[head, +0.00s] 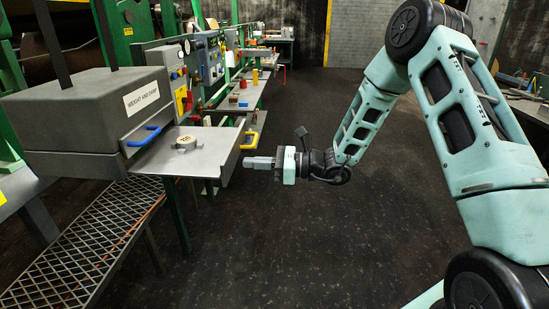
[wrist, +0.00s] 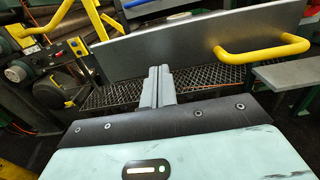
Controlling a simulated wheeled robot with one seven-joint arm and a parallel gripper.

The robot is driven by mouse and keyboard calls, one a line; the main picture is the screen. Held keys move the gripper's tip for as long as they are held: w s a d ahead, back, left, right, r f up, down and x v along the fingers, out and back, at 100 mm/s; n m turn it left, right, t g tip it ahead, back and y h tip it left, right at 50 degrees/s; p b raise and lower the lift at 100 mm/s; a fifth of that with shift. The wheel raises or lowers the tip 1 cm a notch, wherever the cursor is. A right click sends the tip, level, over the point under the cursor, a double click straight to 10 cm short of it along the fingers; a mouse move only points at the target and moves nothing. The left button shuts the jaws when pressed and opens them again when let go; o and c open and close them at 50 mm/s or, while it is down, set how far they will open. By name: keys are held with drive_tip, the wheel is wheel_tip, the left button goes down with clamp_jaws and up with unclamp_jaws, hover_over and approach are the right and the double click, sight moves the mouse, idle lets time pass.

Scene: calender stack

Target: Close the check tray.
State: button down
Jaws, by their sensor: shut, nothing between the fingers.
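The check tray (head: 205,155) is a flat grey metal tray that sticks out from under a dark grey box labelled "WEIGHT AND DAMP" (head: 95,100). A small round tan object (head: 186,143) lies on it. Its upright front panel (wrist: 200,45) faces my gripper, with a yellow handle (wrist: 262,52) on the right in the wrist view. My gripper (head: 248,162) is shut and empty, pointing at the front panel. Its fingers (wrist: 156,75) overlap the panel's lower edge, left of the handle. I cannot tell whether they touch it.
A metal grating (head: 85,245) lies below at the left. Shelves with small coloured parts (head: 245,98) and a panel with gauges (head: 208,62) stand beyond the tray. The dark floor (head: 300,240) to the right is clear.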

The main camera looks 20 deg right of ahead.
sight(160, 154)
drive_tip(key=shift+x, duration=1.05)
drive_tip(key=shift+w+a, duration=0.35)
drive_tip(key=shift+a, duration=0.25)
drive_tip(key=b+x, duration=0.6)
drive_tip(key=x, duration=1.5)
drive_tip(key=shift+f+b, duration=0.1)
drive_tip(key=shift+b, duration=0.25)
drive_tip(key=shift+w+a, duration=0.15)
drive_tip(key=shift+a, duration=0.1)
drive_tip(key=shift+a+r, duration=0.15)
drive_tip(key=shift+r, duration=0.1)
drive_tip(key=shift+a+r, duration=0.1)
